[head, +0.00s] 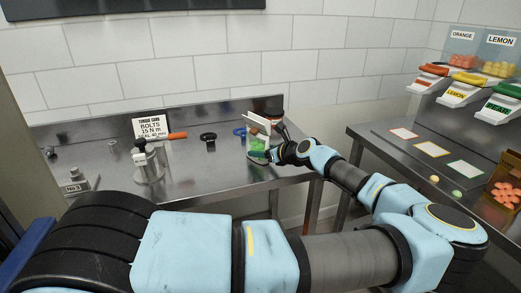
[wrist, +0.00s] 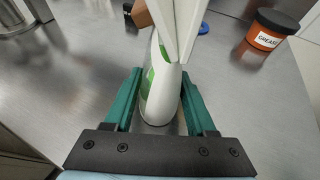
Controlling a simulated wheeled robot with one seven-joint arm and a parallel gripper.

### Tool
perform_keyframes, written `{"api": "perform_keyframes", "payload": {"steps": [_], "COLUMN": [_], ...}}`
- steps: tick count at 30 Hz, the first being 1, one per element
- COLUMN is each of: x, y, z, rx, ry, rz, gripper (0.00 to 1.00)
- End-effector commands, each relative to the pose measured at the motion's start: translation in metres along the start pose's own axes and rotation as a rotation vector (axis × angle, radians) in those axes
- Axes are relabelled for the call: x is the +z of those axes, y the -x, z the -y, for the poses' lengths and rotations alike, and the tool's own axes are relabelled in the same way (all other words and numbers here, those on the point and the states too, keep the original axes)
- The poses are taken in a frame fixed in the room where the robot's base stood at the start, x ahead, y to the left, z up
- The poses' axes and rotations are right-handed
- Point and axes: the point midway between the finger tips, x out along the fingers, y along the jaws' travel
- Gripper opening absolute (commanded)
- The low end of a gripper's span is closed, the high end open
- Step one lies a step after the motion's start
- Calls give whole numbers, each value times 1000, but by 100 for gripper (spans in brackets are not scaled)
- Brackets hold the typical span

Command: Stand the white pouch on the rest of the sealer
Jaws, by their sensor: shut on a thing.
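The white pouch (head: 257,141) has a green patch on its side and is upright at the right end of the steel bench. In the wrist view the white pouch (wrist: 162,100) shows a rounded lower end between the teal fingers and green along its left side. Its white upper part (wrist: 183,28) reaches toward the camera. My gripper (head: 270,153) is shut on the pouch from the right; it also shows in the wrist view (wrist: 161,88). I cannot tell whether the pouch touches the bench. No sealer or rest can be made out with certainty.
A grease jar (wrist: 268,35) stands close to the pouch. A metal post fixture (head: 149,166), a black knob (head: 208,138) and a torque card (head: 161,126) are farther left on the bench. A gap separates the bench from the candy counter (head: 430,150).

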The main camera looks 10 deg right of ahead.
Motion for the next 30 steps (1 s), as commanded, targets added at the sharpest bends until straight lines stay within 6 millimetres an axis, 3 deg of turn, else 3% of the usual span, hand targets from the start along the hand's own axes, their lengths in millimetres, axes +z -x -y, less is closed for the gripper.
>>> {"api": "perform_keyframes", "payload": {"steps": [10,11,18,30], "x": [-3,-4,-3,-2], "y": [-1,-1,-1,7], "z": [0,0,0,2], "rx": [0,0,0,-3], "ry": [-1,-1,0,1], "rz": [-1,-1,-1,-1], "gripper": [1,57,84,86]}}
